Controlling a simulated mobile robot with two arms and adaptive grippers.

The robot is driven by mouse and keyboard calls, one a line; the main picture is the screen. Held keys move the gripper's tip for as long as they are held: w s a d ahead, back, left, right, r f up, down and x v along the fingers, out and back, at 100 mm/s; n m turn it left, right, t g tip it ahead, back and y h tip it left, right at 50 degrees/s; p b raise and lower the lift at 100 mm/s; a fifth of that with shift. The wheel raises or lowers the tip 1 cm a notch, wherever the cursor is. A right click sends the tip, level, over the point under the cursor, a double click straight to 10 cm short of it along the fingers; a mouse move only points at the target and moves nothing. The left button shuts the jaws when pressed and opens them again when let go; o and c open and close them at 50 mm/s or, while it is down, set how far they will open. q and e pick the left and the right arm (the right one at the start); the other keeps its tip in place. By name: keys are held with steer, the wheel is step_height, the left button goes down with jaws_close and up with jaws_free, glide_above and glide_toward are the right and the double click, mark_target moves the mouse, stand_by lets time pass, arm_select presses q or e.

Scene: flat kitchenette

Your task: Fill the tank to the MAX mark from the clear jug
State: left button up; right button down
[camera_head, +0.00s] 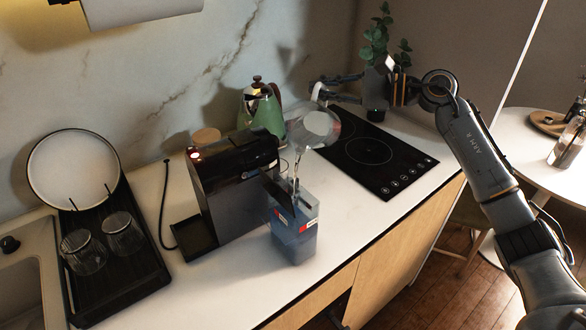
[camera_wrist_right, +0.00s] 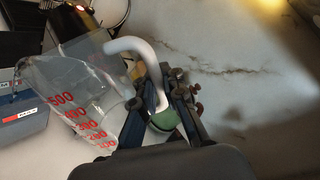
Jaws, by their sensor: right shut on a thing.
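The clear jug (camera_head: 315,129) is tilted above the tank, its mouth toward the tank. A thin stream of water runs from it down to the tank's top. My right gripper (camera_head: 333,88) is shut on the jug's white handle, which also shows in the wrist view (camera_wrist_right: 140,55). Red numbers mark the jug (camera_wrist_right: 78,105) there. The blue-grey translucent tank (camera_head: 294,238) stands upright on the counter, with a red and white mark near its upper part and a dark flap raised at its top. The tank (camera_wrist_right: 27,128) is partly cut off in the wrist view. Its water level is not clear. My left gripper is not in view.
A black coffee machine (camera_head: 233,190) stands left of the tank, with a green kettle (camera_head: 262,112) behind. A black hob (camera_head: 372,150) lies right of the jug. A drying rack (camera_head: 125,255) with two glasses and a plate is at left. The counter's front edge is close to the tank.

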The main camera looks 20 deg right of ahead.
mark_target(325, 105)
steer(key=shift+s+a+r+n+p, duration=0.25)
steer(key=shift+r+n+p, duration=0.15)
steer(key=shift+r, duration=0.1)
steer(key=shift+s+a+r+n+p, duration=0.15)
steer(key=shift+s+r+n+p, duration=0.1)
steer(key=shift+r+n+p, duration=0.2)
stand_by(2.3)
steer(key=f+m+b, duration=0.1)
steer(key=f, duration=0.1)
steer(key=w+d+f+m+b, duration=0.1)
steer(key=f+m+b, duration=0.1)
steer(key=w+d+f+m+b, duration=0.1)
steer(key=b, duration=0.1)
steer(key=shift+w+f, duration=0.1)
steer(key=shift+f, duration=0.3)
steer(key=shift+w+d+m, duration=0.1)
steer(key=shift+w+m, duration=0.15)
steer(key=shift+w+f+y, duration=0.1)
steer(key=shift+y, duration=0.2)
steer(key=shift+d+f+m+b, duration=0.15)
steer(key=shift+f+m+b, duration=0.2)
steer(key=shift+m, duration=0.05)
steer(key=shift+w+d+f, duration=0.1)
steer(key=shift+w+f, duration=0.05)
